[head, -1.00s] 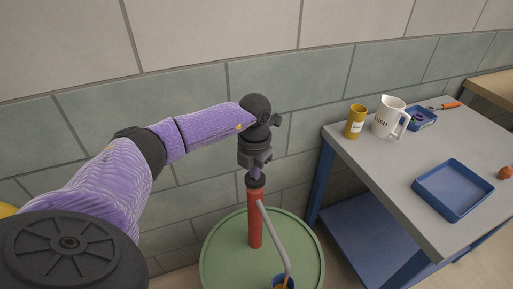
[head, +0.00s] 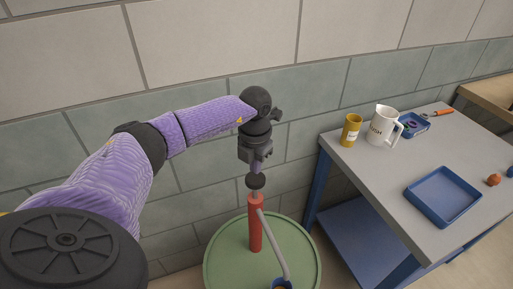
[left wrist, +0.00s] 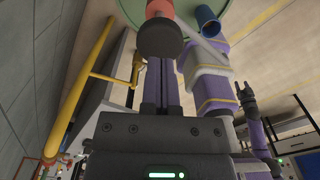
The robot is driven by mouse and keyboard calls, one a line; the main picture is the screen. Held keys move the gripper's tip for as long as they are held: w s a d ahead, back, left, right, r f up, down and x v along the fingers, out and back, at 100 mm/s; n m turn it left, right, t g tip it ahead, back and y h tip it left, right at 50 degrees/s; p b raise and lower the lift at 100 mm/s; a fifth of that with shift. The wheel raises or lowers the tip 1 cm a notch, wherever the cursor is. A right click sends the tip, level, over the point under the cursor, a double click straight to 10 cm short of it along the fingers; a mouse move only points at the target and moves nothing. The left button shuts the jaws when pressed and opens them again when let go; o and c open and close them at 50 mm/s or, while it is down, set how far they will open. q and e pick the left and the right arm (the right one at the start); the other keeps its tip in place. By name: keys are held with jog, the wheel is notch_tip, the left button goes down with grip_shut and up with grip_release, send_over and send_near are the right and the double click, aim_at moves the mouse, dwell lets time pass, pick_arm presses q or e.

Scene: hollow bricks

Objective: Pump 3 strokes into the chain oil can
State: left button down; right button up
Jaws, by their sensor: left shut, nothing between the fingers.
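The pump is a red barrel (head: 255,228) standing on a green drum lid (head: 228,250), with a dark round knob (head: 257,181) on top and a short length of rod showing below it. A grey spout (head: 275,240) slopes down to a blue can (head: 282,285), cut off by the bottom edge; its label is not visible. The can also shows in the left wrist view (left wrist: 208,20). My left gripper (head: 258,170) is shut and empty, fingertips at the knob's top; contact is unclear. My right gripper (left wrist: 245,93) shows small in the left wrist view, its jaws unclear.
A tiled wall stands close behind the drum.

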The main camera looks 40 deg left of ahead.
dwell(0.5)
pick_arm(q)
notch_tip(320, 180, up, 6)
jog(key=p, duration=0.5)
